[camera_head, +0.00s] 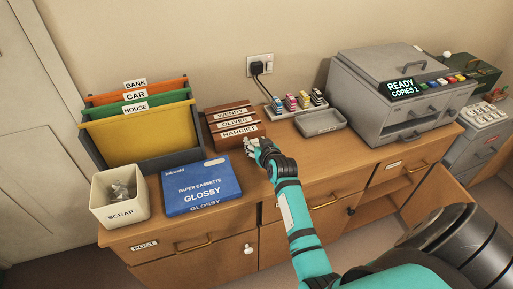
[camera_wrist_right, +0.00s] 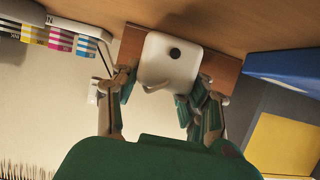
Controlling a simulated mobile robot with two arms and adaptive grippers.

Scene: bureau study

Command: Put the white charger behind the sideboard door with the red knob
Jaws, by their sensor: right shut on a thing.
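The white charger (camera_wrist_right: 168,62), a rounded white block with a dark round spot, is between the fingers of my right gripper (camera_wrist_right: 160,88) in the wrist view. In the head view my right gripper (camera_head: 256,148) is over the sideboard top, just in front of the wooden name blocks (camera_head: 235,127), and its fingers mostly hide the charger. The sideboard (camera_head: 300,185) has a lower door with a white knob (camera_head: 248,249) and another with a dark knob (camera_head: 351,211). A door stands open at the right (camera_head: 432,195). I see no clearly red knob. My left gripper is not in view.
Left of my gripper are a blue paper cassette (camera_head: 200,186), a scrap bin (camera_head: 105,208) and a file rack (camera_head: 88,150). To the right are an ink cartridge row (camera_head: 296,102), a grey tray (camera_head: 320,122) and a copier (camera_head: 385,95). A cable hangs from the wall socket (camera_head: 260,64).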

